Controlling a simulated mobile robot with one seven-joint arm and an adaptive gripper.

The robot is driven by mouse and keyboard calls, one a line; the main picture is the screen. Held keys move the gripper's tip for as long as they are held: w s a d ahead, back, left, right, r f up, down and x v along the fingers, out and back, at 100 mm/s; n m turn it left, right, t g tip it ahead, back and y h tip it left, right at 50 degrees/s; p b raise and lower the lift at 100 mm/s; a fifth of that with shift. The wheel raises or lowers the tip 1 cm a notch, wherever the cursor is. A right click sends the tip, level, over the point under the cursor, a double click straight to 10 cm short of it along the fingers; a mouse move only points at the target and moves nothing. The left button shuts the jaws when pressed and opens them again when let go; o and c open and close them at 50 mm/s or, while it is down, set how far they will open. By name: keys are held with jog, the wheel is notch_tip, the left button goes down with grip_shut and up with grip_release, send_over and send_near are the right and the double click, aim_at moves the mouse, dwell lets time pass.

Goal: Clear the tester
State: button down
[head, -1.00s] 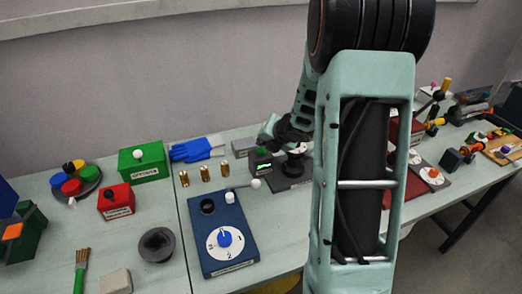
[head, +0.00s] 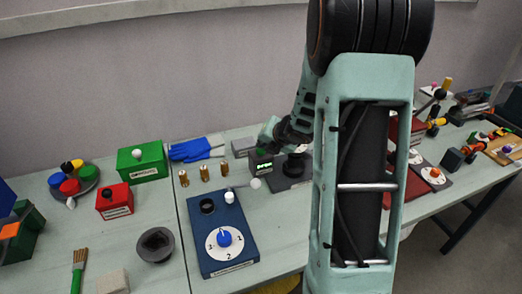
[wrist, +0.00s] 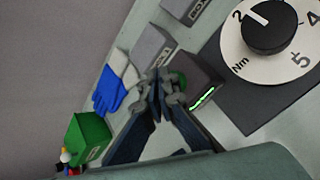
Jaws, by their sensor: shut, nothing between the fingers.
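The tester's dial (wrist: 272,35) is white, with a black knob and Nm marks. My gripper (wrist: 161,84) is shut and empty, its fingertips at the box's near-left edge. A bit of green shows at the box top by the fingertips; I cannot tell whether they touch it. In the head view my gripper (head: 268,134) is just above the box.
Grey blocks (wrist: 152,46) and a blue-and-white glove (wrist: 116,82) lie beside the tester. Brass cylinders (head: 205,173), a blue box with a dial (head: 224,262), a green box (head: 148,174) and a red box (head: 117,210) stand to the left. My arm hides part of the table.

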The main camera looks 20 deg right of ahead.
aim_at(262, 151)
jog(key=shift+f+b, duration=0.55)
jog(key=shift+f, duration=0.05)
dwell(0.3)
jog(key=shift+r, duration=0.15)
jog(key=shift+r+p, duration=0.95)
jog(key=shift+p, duration=0.05)
notch_tip(262, 151, up, 5)
jog(key=p, duration=0.4)
jog(key=shift+r+p, duration=0.1)
jog(key=shift+p, duration=0.3)
dwell(0.3)
